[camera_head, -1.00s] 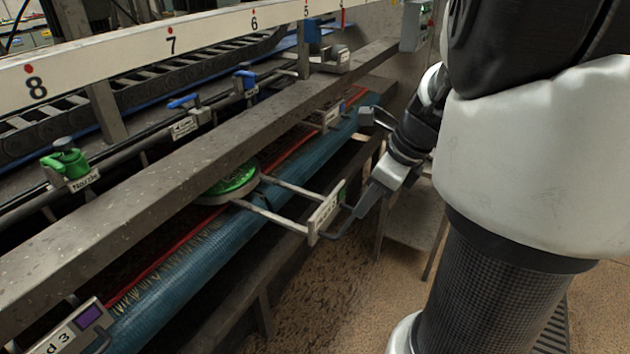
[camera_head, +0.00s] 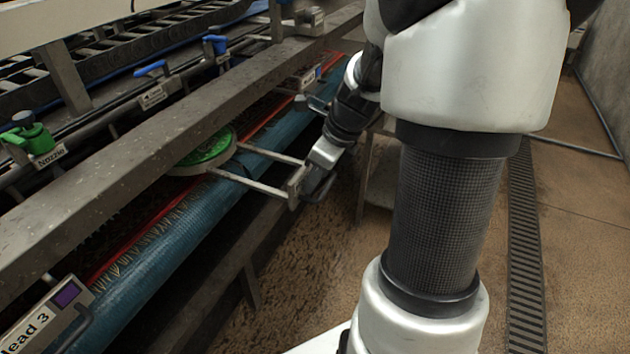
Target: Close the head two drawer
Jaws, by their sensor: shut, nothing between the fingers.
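The head two drawer (camera_head: 250,180) is a metal frame of two rails that sticks out from under the long grey beam. A round green brush head (camera_head: 207,150) sits at its inner end, partly under the beam. Its front plate (camera_head: 296,184) stands at the outer end, and its label cannot be read from this angle. My gripper (camera_head: 313,184) is shut, with its fingertips right at the front plate and the dark handle. Whether it touches them cannot be told. Part of the handle is hidden behind the gripper.
The head 3 unit (camera_head: 45,320) is at the lower left. Another labelled head (camera_head: 314,75) lies farther back along the blue roller (camera_head: 165,245). The grey beam (camera_head: 130,165) runs above the drawer. Brown floor with a drain grate (camera_head: 524,240) is open at right.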

